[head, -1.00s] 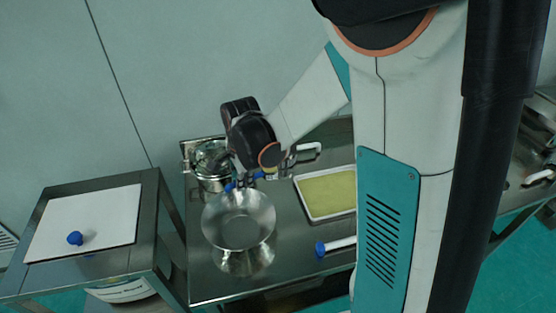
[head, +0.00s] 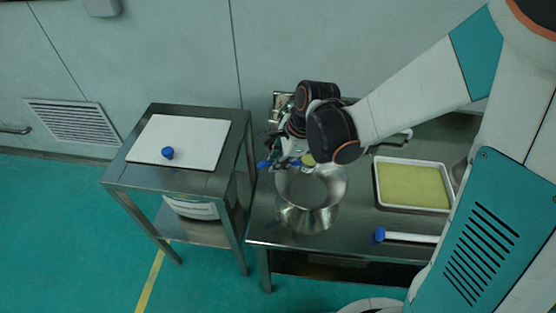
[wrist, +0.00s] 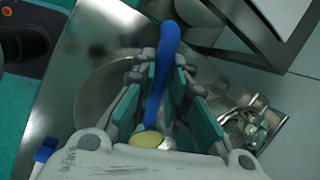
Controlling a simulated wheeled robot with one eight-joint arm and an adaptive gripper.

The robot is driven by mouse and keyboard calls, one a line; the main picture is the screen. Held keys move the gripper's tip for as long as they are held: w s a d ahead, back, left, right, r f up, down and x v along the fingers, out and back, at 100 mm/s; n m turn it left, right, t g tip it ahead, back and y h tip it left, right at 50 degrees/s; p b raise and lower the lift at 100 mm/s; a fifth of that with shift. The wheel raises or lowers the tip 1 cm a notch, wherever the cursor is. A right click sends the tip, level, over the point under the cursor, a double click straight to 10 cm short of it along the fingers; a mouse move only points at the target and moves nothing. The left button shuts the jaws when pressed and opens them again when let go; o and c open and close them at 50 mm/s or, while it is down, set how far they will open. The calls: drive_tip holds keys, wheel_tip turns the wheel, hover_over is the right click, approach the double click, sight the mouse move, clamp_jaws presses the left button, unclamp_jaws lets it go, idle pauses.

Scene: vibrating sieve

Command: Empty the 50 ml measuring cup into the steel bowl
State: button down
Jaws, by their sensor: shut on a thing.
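The steel bowl (head: 325,207) stands on the steel table in the head view. My gripper (head: 289,163) is over its far left rim. In the wrist view my gripper (wrist: 163,78) is shut on a long blue handle (wrist: 160,65), which I take for the handle of the 50 ml measuring cup. The handle's blue end (head: 264,164) sticks out left of the gripper in the head view. A small yellow patch (wrist: 146,139) shows by the handle's near end; I cannot tell whether it is the cup's content. The cup's body is mostly hidden, and its tilt is unclear.
A white tray with yellow material (head: 413,209) lies right of the bowl. A blue-ended white tool (head: 405,237) lies in front of it. A side table with a white board (head: 205,148) and a blue object (head: 168,153) stands left. Metal equipment (wrist: 255,125) shows in the wrist view.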

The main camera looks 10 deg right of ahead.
sight(298, 161)
drive_tip(key=y, duration=0.1)
drive_tip(key=d+r+y, duration=0.1)
drive_tip(key=r+y, duration=0.1)
drive_tip(key=shift+w+d+y+b, duration=0.15)
drive_tip(key=shift+d+y+b, duration=0.1)
drive_tip(key=shift+y+b, duration=0.15)
drive_tip(key=d+y+b, duration=0.2)
drive_tip(key=shift+w+r+m+g+y, duration=0.15)
drive_tip(key=shift+m+g+y, duration=0.15)
drive_tip(key=shift+m+y, duration=0.1)
drive_tip(key=d+y+b, duration=0.2)
drive_tip(key=shift+w+r+y+b, duration=0.15)
drive_tip(key=shift+r+y+b, duration=0.2)
drive_tip(key=shift+y, duration=0.05)
drive_tip(key=d+y+b, duration=0.3)
drive_tip(key=b, duration=0.3)
drive_tip(key=shift+w+m, duration=0.2)
drive_tip(key=shift+m, duration=0.2)
drive_tip(key=shift+w+d+r+y+b, duration=0.1)
drive_tip(key=shift+d+y+b, duration=0.4)
drive_tip(key=shift+y+b, duration=0.25)
